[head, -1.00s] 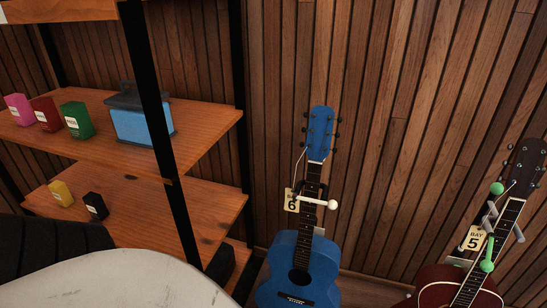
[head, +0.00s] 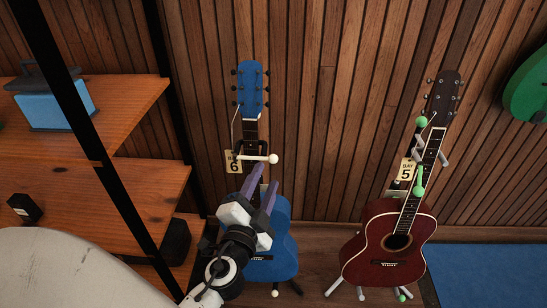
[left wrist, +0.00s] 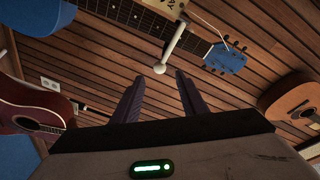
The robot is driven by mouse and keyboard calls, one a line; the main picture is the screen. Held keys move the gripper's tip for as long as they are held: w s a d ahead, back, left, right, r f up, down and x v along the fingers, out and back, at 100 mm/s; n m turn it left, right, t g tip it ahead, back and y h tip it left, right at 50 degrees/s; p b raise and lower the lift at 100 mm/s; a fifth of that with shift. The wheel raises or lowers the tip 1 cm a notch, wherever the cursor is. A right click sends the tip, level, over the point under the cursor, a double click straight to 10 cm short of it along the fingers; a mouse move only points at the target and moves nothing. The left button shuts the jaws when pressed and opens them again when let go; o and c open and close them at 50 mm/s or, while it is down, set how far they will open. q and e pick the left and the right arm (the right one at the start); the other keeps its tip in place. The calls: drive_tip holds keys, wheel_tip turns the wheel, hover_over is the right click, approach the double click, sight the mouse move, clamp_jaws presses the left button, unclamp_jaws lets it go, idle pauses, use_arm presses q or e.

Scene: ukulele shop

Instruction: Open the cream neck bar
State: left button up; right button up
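The cream neck bar (head: 257,158) lies across the neck of the blue guitar (head: 279,255), beside the bay 6 tag (head: 234,162). Its round knob points to the right. My left gripper (head: 263,177), with purple fingers, is just below the bar in the head view and partly covers the guitar's body and lower neck. In the left wrist view the fingers are spread apart, with nothing between them. The cream bar (left wrist: 173,42) shows there just ahead of the fingertips, its knob near the gap. I cannot tell whether they touch. My right gripper is not in view.
A red-brown guitar (head: 372,249) with green-knobbed bars (head: 419,181) and a bay 5 tag stands at right. A wooden shelf (head: 140,185) with a black post is at left. A green guitar body (head: 528,88) hangs at far right. Slatted wood wall stands behind.

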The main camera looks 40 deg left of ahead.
sight(272, 162)
use_arm(q)
drive_tip(key=p+x, duration=0.1)
drive_tip(key=x, duration=0.7)
drive_tip(key=shift+w+a+f+p, duration=0.1)
drive_tip(key=shift+w+a+p, duration=0.1)
drive_tip(key=shift+w+p, duration=0.15)
clamp_jaws()
